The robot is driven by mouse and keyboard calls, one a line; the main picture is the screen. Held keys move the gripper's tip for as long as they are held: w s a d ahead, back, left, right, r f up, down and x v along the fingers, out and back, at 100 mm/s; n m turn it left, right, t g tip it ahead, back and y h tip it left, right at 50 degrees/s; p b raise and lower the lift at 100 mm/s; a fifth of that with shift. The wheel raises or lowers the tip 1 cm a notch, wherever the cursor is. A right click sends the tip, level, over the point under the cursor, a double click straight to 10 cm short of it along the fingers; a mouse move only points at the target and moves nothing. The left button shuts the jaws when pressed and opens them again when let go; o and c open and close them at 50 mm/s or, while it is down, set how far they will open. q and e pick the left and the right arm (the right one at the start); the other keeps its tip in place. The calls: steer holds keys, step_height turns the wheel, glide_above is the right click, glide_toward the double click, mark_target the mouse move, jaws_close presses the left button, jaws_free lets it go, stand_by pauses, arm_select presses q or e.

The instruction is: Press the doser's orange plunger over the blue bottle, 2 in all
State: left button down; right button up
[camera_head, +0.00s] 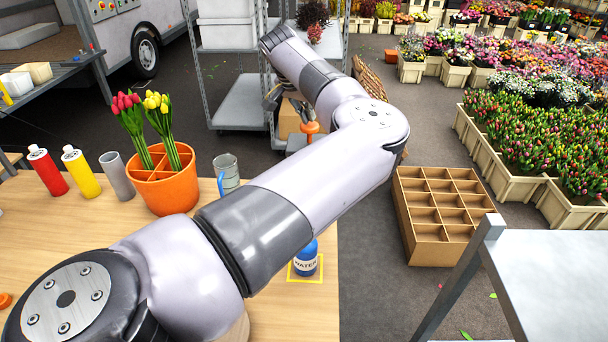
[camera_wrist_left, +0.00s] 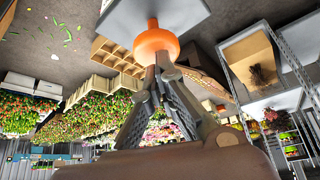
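The blue bottle (camera_head: 305,261), labelled WATER, stands upright inside a yellow square at the table's right side. My left arm hides part of the area beside it. An orange rounded part with a short peg (camera_wrist_left: 155,41), which looks like the doser's plunger end, is at the fingertips of my left gripper (camera_wrist_left: 160,66). The fingers converge on it. It also shows in the head view (camera_head: 310,127), in the air beyond the table's back edge and away from the bottle. The rest of the doser is not clear. My right gripper is not in view.
On the table (camera_head: 95,235) stand a red bottle (camera_head: 47,173), a yellow bottle (camera_head: 81,174), a grey cylinder (camera_head: 117,177), an orange pot (camera_head: 167,193) with tulips and a grey jug (camera_head: 226,172). A divided crate (camera_head: 432,250) is on the floor at right.

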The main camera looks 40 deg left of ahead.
mark_target(309, 125)
arm_select(q)
steer(key=shift+f+b, duration=1.35)
steer(key=shift+f, duration=0.35)
steer(key=shift+r+p, duration=1.8)
steer(key=shift+r, duration=1.75)
